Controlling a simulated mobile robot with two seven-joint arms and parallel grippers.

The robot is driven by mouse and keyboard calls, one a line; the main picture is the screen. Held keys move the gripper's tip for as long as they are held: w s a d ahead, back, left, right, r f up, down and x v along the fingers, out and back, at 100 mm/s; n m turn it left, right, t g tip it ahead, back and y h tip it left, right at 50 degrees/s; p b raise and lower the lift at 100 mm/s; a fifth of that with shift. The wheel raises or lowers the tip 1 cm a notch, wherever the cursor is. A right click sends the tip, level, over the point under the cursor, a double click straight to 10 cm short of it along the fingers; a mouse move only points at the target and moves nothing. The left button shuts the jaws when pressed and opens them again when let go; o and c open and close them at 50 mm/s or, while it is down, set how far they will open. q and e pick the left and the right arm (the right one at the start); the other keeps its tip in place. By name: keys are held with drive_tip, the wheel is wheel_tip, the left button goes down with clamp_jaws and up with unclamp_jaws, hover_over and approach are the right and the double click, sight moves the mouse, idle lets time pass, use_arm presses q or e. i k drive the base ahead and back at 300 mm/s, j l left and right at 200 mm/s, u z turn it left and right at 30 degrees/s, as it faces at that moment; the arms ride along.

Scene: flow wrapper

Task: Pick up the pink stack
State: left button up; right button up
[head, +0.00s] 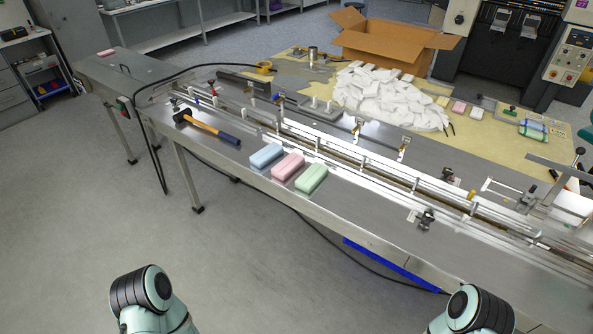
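The pink stack (288,167) lies on the near side of the steel conveyor table (370,222). It sits between a blue stack (266,155) on its left and a green stack (311,178) on its right, all three close together and lying flat. Only parts of my two arms show at the bottom edge, at the lower left and lower right. Both arms are well away from the stacks. Neither gripper is in view.
A hammer (207,128) lies on the table left of the stacks. Guide rails (345,161) run along the table behind them. A pile of white packets (388,95) and a cardboard box (385,42) stand farther back. The floor before the table is clear, apart from a black cable.

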sight(283, 170)
drive_tip(key=i+j, duration=0.35)
drive_tip(key=i+j+z, duration=0.1)
drive_tip(key=i+j, duration=0.25)
drive_tip(key=j, duration=0.2)
drive_tip(key=i+j, duration=0.3)
drive_tip(key=j, duration=0.2)
drive_tip(key=z, duration=0.05)
